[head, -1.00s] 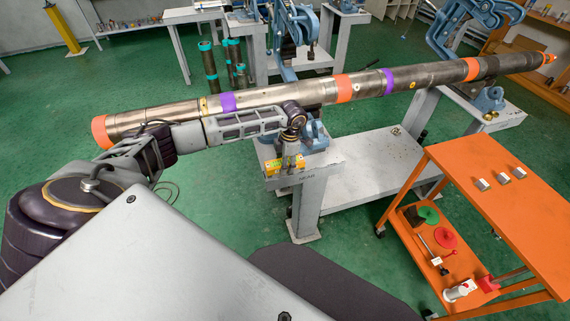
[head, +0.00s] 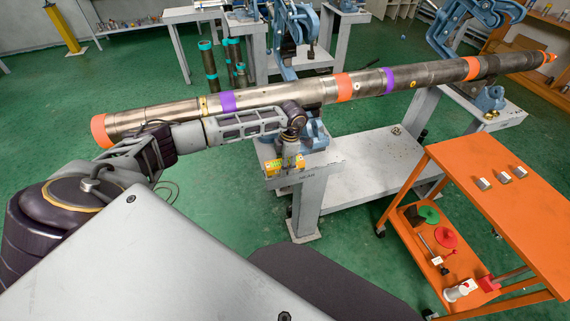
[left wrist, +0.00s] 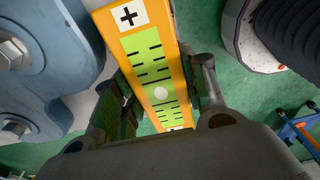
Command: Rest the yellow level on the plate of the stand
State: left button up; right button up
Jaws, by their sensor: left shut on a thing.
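The yellow level (head: 273,169) is a short bar with lime-green faces and black marks, at the front edge of the near stand in the head view. It also shows large in the left wrist view (left wrist: 157,72), running between the fingers. My left gripper (head: 291,161) comes down from above and is shut on the level; its fingers flank the bar in the left wrist view (left wrist: 160,95). The grey plate of the stand (head: 321,160) lies just behind the level and beside the blue vise. I cannot tell whether the level touches the plate. My right gripper is out of view.
A long steel pipe (head: 290,93) with orange and purple bands runs just behind my left arm, over the blue vise (head: 316,134). An orange cart (head: 490,200) with small metal blocks and tools stands at the right. Green floor is clear left of the stand.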

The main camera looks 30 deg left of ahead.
pick_arm(q)
jog(key=o, duration=1.4)
jog(key=shift+r+p, duration=2.2)
jog(key=shift+r, duration=1.3)
